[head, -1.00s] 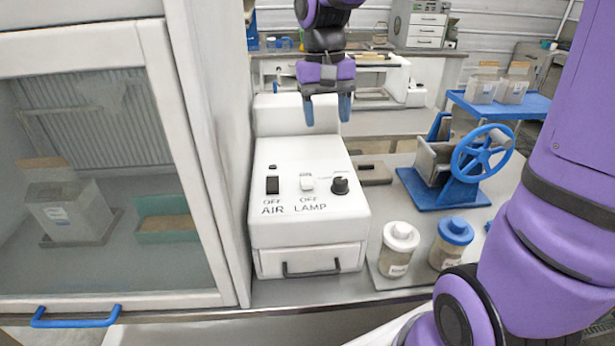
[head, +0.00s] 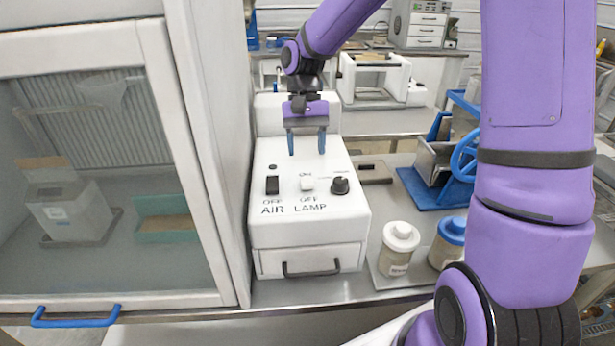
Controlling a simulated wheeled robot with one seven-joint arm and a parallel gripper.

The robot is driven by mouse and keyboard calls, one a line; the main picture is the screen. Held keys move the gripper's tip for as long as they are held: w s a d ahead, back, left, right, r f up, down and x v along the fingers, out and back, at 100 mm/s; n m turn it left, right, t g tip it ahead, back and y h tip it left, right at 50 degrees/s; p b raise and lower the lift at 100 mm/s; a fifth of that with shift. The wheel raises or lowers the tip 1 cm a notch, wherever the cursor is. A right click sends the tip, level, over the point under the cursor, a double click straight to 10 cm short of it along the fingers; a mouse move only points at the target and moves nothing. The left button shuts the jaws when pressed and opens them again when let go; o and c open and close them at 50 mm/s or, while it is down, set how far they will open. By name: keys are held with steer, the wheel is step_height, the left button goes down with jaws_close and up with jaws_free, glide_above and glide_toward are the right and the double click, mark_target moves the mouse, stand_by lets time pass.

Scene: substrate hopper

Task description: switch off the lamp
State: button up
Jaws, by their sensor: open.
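A white control box (head: 306,232) stands on the bench beside the glass-fronted cabinet. On its sloped top sit a black switch (head: 272,185) marked AIR, a white lamp switch (head: 307,184) marked LAMP, and a black knob (head: 340,186). "OFF" is printed just below each switch. The switch's exact tilt is too small to tell. My gripper (head: 307,143) is open and empty, its two blue fingers pointing down over the rear of the panel. It is above and behind the lamp switch, apart from it.
A glass-fronted cabinet (head: 208,190) with a blue handle (head: 77,317) closes in the left side. Jars with a white lid (head: 401,236) and a blue lid (head: 455,229) stand at the right. A blue wheeled device (head: 433,165) is partly hidden by my arm.

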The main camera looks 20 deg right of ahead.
mark_target(308, 184)
steer(key=x, duration=0.7)
steer(key=shift+f, duration=0.1)
steer(key=shift+s, duration=0.1)
